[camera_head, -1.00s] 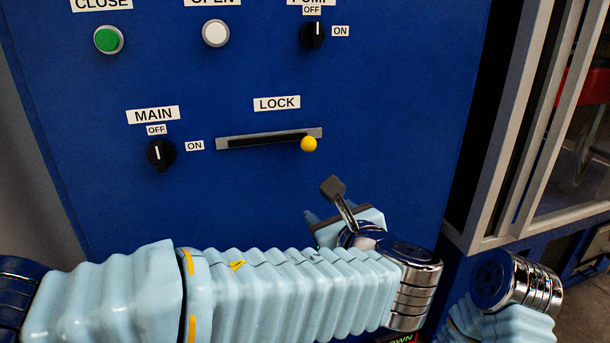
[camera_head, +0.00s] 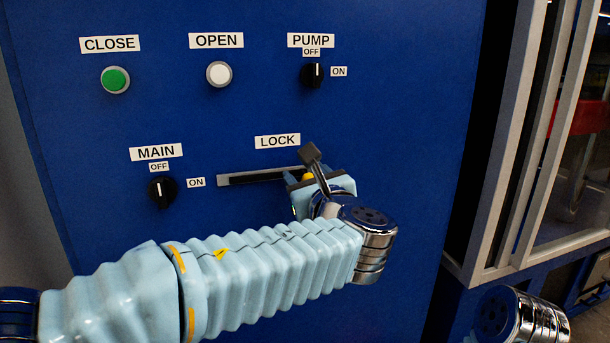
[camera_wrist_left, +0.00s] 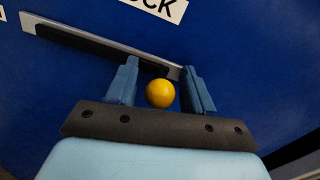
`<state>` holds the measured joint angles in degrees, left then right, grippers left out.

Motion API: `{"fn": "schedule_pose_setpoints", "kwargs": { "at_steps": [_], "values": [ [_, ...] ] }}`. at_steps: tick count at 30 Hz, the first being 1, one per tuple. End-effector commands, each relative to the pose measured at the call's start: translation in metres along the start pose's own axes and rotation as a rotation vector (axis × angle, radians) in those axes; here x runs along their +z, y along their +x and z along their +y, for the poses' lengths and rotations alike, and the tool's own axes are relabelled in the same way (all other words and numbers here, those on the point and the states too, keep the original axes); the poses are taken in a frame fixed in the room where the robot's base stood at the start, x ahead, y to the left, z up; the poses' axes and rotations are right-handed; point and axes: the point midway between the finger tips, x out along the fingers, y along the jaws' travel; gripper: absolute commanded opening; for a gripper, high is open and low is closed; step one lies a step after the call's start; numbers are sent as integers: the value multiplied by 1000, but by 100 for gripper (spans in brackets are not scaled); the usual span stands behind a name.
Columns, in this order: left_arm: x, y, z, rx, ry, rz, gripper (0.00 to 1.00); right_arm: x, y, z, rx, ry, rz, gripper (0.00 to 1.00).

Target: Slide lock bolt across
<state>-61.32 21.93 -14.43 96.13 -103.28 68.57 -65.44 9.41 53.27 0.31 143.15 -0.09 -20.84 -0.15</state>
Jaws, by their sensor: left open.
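The lock bolt's yellow knob (camera_wrist_left: 160,93) is at the right end of its slot plate (camera_head: 245,179), under the LOCK label (camera_head: 277,141). In the head view the knob (camera_head: 307,177) is partly hidden by my left gripper (camera_head: 308,180). In the left wrist view my left gripper (camera_wrist_left: 160,85) is open, with one blue finger on each side of the knob. There are visible gaps between the knob and both fingers. My right gripper is not in view; a chrome joint of my right arm shows at the lower right.
The blue panel also has a green CLOSE button (camera_head: 115,80), a white OPEN button (camera_head: 219,74), a PUMP switch (camera_head: 312,75) and a MAIN switch (camera_head: 162,192). A grey-framed window (camera_head: 500,150) stands at the right. The panel left of the knob is clear.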

Motion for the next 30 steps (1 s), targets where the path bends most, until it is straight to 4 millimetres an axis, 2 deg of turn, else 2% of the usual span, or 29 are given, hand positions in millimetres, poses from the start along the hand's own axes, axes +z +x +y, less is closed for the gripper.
{"fn": "schedule_pose_setpoints", "kwargs": {
  "at_steps": [3, 11, 21, 27, 30],
  "values": [
    [0, 6, 0, 1, 0, 0, 52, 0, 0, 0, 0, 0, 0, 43],
    [0, 6, 0, 0, 0, 0, 50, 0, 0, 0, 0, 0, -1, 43],
    [0, 6, 0, 0, 0, 0, 0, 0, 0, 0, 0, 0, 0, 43],
    [0, 6, 1, 0, -1, 0, 0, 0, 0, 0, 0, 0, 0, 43],
    [1, 7, 10, 2, -3, 0, 0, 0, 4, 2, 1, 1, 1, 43]
  ]
}}
